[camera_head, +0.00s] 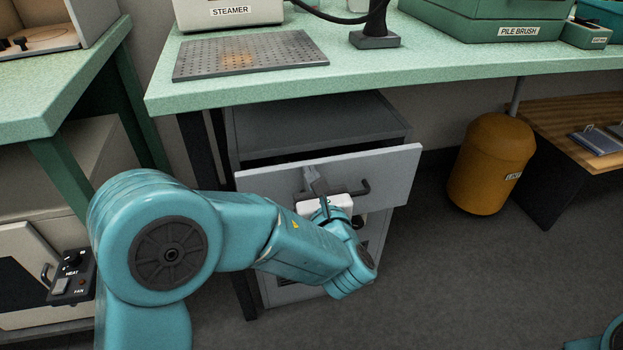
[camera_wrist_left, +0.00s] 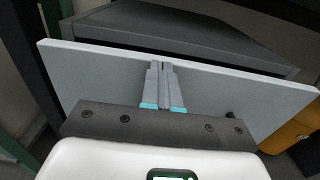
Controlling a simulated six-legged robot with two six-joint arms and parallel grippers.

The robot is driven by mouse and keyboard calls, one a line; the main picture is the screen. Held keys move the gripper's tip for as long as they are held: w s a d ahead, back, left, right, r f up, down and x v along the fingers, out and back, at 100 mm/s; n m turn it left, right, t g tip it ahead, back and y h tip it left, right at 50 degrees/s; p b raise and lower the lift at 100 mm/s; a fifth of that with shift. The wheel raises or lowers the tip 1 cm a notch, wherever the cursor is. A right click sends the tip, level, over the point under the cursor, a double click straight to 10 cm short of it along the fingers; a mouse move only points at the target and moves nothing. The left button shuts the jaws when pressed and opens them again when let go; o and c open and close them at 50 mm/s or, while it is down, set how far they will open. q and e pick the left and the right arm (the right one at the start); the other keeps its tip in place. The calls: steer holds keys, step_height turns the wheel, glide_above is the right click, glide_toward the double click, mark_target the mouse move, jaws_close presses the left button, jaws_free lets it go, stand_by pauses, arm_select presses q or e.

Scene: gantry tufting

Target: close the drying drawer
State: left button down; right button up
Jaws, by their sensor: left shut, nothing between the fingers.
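The drying drawer's pale grey front panel (camera_head: 268,182) stands out from the grey cabinet under the green bench, with a dark gap behind its top edge, so the drawer is partly open. Its dark bar handle (camera_head: 358,190) is partly hidden by my left gripper (camera_head: 309,174). That gripper is shut and empty, its fingers in front of the panel's middle. In the left wrist view the fingers (camera_wrist_left: 163,68) lie together against the view of the panel (camera_wrist_left: 100,68), near its top edge. I cannot tell whether they touch it. My right gripper is out of view.
The cabinet top (camera_head: 310,122) sits beneath the bench (camera_head: 420,72), which carries a steamer (camera_head: 230,14) and a perforated plate (camera_head: 250,55). An orange bin (camera_head: 489,165) stands to the right. A heat and fan box (camera_head: 72,278) is at left. The floor right of the cabinet is clear.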

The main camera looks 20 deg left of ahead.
mark_target(306, 162)
arm_select(q)
steer(key=x, duration=0.4)
steer(key=shift+w+a+r, duration=0.2)
steer(key=shift+r, duration=0.05)
steer(key=shift+d, duration=0.1)
